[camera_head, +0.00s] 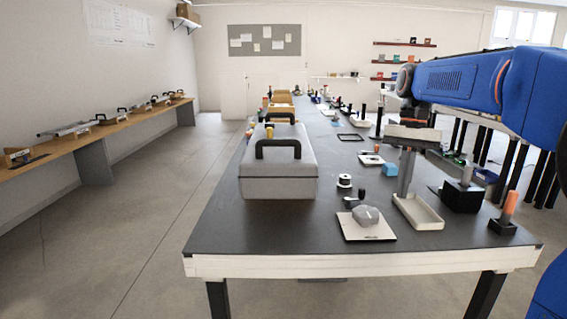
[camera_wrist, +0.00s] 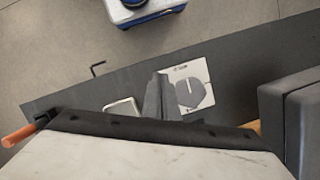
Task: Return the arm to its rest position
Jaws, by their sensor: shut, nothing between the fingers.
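My arm is blue and reaches in from the right side of the head view. My gripper (camera_head: 404,190) is out over the near right part of the dark table (camera_head: 225,225), pointing down. Its grey fingers are closed with nothing between them. In the head view they overlap the back of a shallow white tray (camera_head: 420,214); I cannot tell whether they touch it. In the wrist view the closed fingers (camera_wrist: 160,85) show between the tray (camera_wrist: 124,106) and a white card with a grey rounded object (camera_wrist: 190,93) on it.
Left of my gripper are the grey object (camera_head: 366,215) on its card and a grey toolbox (camera_head: 278,180) with a black handle. An orange-handled tool stands in a black holder (camera_head: 502,227) at right. Several items line the table behind. Open floor lies to the left.

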